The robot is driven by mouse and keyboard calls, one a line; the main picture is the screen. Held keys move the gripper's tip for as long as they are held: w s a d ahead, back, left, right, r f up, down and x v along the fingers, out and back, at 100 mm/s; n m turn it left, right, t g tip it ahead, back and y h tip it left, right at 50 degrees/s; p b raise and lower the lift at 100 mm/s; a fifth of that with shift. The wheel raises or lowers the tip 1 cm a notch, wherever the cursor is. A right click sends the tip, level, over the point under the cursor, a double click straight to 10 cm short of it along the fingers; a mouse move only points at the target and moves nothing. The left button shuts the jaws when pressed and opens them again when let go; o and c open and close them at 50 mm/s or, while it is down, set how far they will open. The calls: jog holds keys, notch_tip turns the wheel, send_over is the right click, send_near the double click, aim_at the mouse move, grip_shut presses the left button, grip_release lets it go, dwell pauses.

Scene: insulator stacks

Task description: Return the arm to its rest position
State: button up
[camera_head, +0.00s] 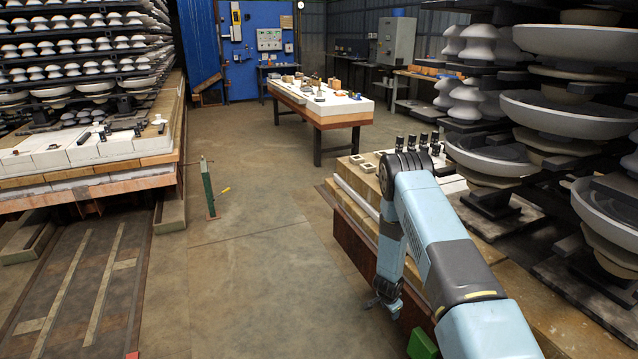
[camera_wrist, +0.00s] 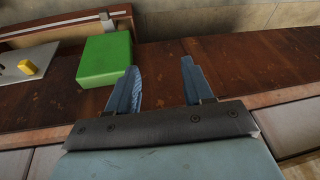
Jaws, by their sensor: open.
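My arm reaches forward from the lower right in the head view, bends at a dark elbow joint and hangs down on its left side. My gripper (camera_head: 384,300) is at its lower end, beside the front of the right-hand stack bench. In the wrist view my gripper (camera_wrist: 160,82) shows two blue fingers spread apart with nothing between them. A green block (camera_wrist: 105,60) lies just left of the fingers, apart from them. The green block also shows in the head view (camera_head: 422,345), partly hidden at the bottom edge.
A right-hand bench (camera_head: 350,222) stands close to my arm, with insulator stacks (camera_head: 570,110) beside it. A yellow piece (camera_wrist: 27,68) lies on a grey plate at left in the wrist view. A table (camera_head: 318,112) stands farther back.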

jog(key=w+a+r+n+t+y, duration=0.1)
jog(key=a+r, duration=0.1)
jog(key=r, duration=1.1)
jog(key=w+a+r+n+y, duration=0.1)
jog(key=a+r+n, duration=0.1)
jog(key=r, duration=1.1)
jog(key=w+a+r+n+t+y, duration=0.1)
jog(key=a+r, duration=0.1)
jog(key=r, duration=1)
jog(key=s+r+n, duration=0.3)
jog(key=s+r, duration=0.7)
jog(key=r, duration=0.4)
jog(key=s+r+n, duration=0.2)
jog(key=s+r, duration=0.8)
jog(key=r, duration=0.4)
jog(key=s+d+r+n, duration=0.1)
jog(key=s+r, duration=0.1)
jog(key=s, duration=0.9)
jog(key=s+d+r+n, duration=0.1)
jog(key=s+r+n, duration=0.1)
jog(key=s, duration=0.8)
jog(key=shift+s+r+t+h, duration=0.3)
jog(key=shift+s+r+t, duration=0.1)
jog(key=shift+r, duration=0.2)
jog(key=shift+c, duration=0.8)
